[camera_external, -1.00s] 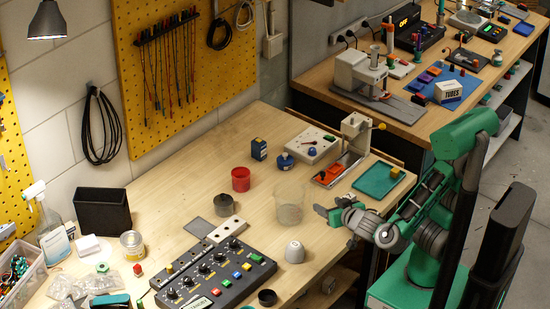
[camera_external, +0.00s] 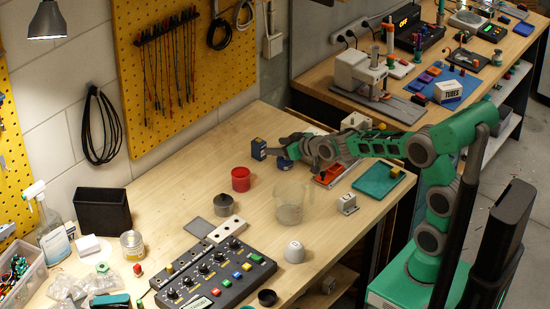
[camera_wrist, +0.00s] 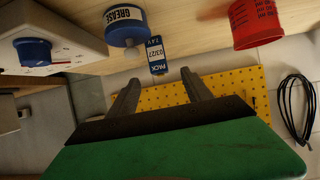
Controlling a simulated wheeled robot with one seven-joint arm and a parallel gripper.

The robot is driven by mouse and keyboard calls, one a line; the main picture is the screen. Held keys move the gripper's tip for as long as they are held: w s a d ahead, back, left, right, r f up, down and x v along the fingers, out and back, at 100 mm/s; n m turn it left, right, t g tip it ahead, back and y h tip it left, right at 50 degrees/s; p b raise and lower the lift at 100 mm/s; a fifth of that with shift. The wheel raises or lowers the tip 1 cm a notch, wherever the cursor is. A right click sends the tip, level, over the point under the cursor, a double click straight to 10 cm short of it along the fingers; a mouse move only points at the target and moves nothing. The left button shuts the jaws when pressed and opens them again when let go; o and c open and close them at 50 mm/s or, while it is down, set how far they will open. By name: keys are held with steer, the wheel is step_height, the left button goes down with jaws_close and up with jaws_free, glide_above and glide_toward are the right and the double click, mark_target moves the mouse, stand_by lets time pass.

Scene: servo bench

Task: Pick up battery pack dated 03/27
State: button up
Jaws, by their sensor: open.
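The battery pack is a small dark blue box with a pale label reading "PACK 03/27 24V" in the wrist view (camera_wrist: 157,55). In the external view the battery pack (camera_external: 258,149) stands on the wooden bench, near the pegboard wall. My gripper (camera_external: 275,147) reaches in from the right, close beside the pack. In the wrist view my gripper's two fingers (camera_wrist: 158,80) are apart, with nothing between them. The pack appears just beyond the fingertips, roughly in line with the gap. I cannot tell the exact distance.
A blue-lidded grease jar (camera_wrist: 125,27) is close to the pack on one side. A red cup (camera_external: 241,179) stands on the other. A white box with a blue knob (camera_wrist: 45,50) is near the jar. A clear beaker (camera_external: 289,205) stands in front. Bare bench lies left of the pack.

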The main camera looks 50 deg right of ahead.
mark_target(264, 145)
steer(key=shift+t, duration=0.4)
steer(key=p+x, duration=0.1)
steer(key=x, duration=0.9)
steer(key=shift+d+f+p, duration=0.15)
steer(key=shift+p, duration=0.15)
jaws_close()
